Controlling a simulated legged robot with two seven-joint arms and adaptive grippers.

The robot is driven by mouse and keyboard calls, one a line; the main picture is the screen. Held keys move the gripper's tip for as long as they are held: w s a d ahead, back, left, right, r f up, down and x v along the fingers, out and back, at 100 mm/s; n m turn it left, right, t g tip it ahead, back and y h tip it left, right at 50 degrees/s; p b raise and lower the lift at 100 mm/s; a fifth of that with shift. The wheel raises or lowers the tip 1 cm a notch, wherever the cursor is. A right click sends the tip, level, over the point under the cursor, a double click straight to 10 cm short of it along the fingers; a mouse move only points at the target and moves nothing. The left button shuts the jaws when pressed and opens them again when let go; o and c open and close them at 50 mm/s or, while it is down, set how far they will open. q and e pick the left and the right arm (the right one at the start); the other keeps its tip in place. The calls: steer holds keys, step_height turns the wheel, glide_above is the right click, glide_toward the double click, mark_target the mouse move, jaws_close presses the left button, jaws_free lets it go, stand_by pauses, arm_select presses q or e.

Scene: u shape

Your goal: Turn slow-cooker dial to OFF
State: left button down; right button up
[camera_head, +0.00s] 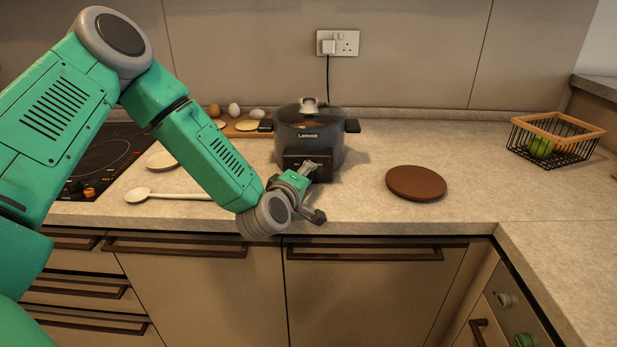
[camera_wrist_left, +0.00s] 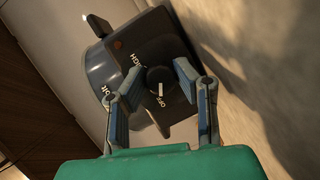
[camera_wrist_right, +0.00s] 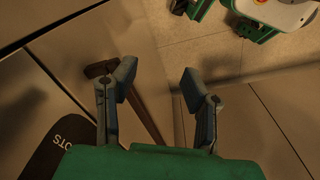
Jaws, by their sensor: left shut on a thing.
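The slow cooker (camera_head: 309,135) is a dark pot with a glass lid, upright on the counter near the wall. Its black control box faces me. In the left wrist view the round black dial (camera_wrist_left: 158,80) is on the tilted-looking panel, with HIGH and OFF lettering around it. Its white mark appears to point toward the OFF lettering. My left gripper (camera_wrist_left: 157,74) is shut on the dial, a finger on each side. In the head view my left gripper (camera_head: 318,172) is at the front of the control box, hiding the dial. My right gripper (camera_wrist_right: 155,82) is open and empty, in front of cabinet fronts.
A brown round board (camera_head: 416,182) lies to the right of the cooker. A wire basket (camera_head: 556,137) stands at far right. A white spoon (camera_head: 168,196) and a hob (camera_head: 88,160) are at left. Eggs sit on a wooden board (camera_head: 236,130) behind. The right counter is mostly clear.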

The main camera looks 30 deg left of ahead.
arm_select(q)
steer(key=shift+s+f, duration=0.15)
steer(key=shift+f, duration=0.15)
steer(key=c, duration=1.3)
jaws_free()
steer(key=shift+a, duration=0.1)
steer(key=shift+r, duration=0.1)
steer(key=v, duration=1.2)
